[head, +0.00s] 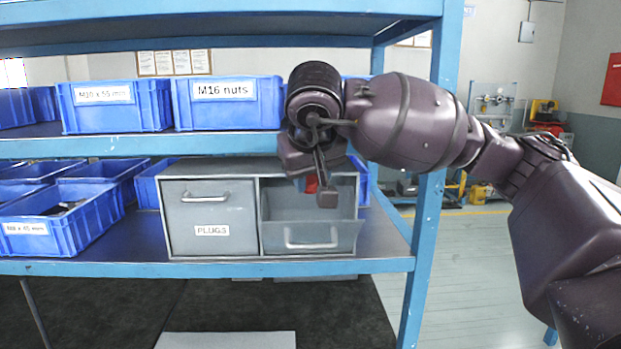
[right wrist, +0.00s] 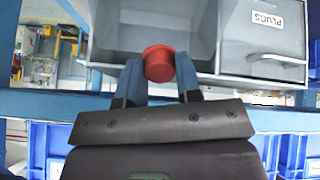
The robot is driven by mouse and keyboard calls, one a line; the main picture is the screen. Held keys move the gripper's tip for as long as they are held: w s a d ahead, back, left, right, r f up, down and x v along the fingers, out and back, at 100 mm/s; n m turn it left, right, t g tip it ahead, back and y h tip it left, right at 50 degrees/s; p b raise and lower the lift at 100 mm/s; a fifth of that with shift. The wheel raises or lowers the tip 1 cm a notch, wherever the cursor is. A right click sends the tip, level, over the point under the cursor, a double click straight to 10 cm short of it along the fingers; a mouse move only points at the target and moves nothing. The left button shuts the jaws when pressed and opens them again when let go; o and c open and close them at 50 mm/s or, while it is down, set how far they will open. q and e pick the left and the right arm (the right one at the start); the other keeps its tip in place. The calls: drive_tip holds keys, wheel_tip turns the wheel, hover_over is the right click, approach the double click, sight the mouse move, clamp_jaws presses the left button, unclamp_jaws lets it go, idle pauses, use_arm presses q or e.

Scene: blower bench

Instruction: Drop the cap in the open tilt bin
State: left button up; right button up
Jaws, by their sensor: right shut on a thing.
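The red cap (right wrist: 158,63) is pinched between the two fingers of my right gripper (right wrist: 158,72) in the right wrist view. In the head view only a small red bit of the cap (head: 311,184) shows behind my right gripper (head: 318,186). The open tilt bin (head: 310,236) is the grey right-hand compartment of the cabinet, its front tilted out with a handle. The gripper holds the cap in front of and over the bin's opening. The bin's grey inside (right wrist: 125,35) shows beyond the cap in the right wrist view. My left gripper is out of view.
Beside the open bin is a shut grey bin labelled PLUGS (head: 208,215). Blue crates, such as the M16 nuts crate (head: 226,104), stand on the shelf above. A blue upright post (head: 431,220) stands right of the cabinet, close to my right arm.

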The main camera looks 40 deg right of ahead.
drive_tip(key=shift+w, duration=0.1)
drive_tip(key=o, duration=1)
drive_tip(key=shift+c, duration=0.2)
drive_tip(key=v, duration=1)
drive_tip(key=shift+s+r, duration=0.25)
drive_tip(key=shift+r, duration=0.1)
